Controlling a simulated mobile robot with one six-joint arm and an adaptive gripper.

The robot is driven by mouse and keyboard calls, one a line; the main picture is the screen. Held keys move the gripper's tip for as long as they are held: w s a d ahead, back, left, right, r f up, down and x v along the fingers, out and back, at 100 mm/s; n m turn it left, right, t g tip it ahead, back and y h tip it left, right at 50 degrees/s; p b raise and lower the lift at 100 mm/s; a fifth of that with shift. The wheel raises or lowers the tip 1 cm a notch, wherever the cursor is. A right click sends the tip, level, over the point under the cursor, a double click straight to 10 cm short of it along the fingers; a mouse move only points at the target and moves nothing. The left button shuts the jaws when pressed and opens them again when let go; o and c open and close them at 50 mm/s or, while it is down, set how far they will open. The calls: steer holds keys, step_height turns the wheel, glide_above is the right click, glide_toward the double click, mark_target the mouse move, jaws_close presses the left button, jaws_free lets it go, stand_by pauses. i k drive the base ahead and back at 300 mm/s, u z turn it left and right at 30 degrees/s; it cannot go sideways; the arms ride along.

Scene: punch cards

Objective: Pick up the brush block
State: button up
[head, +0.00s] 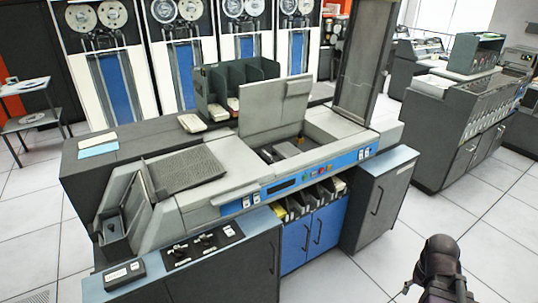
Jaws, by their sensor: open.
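The card machine (213,190) stands in the middle of the head view with its grey lid (274,108) raised. In the open bay under the lid lies a small dark block (285,150), which may be the brush block; it is too small to tell for sure. The machine's front edge and the lid hide part of the bay. My gripper (440,262) is a dark shape at the bottom right, well apart from the machine and over the floor. It is open, with nothing seen in it; its fingertips are not clear.
A tall grey panel (366,55) stands up at the bay's right. A dark card rack (235,82) is behind the lid. A low cabinet (381,195) juts out at the front right. Another machine (455,115) stands at the far right. The tiled floor (375,265) in front is clear.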

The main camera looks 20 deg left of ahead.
mark_target(264, 155)
steer(key=u, duration=0.3)
steer(key=i, duration=0.65)
steer(key=u, duration=0.65)
steer(key=i, duration=0.4)
steer(key=u, duration=0.25)
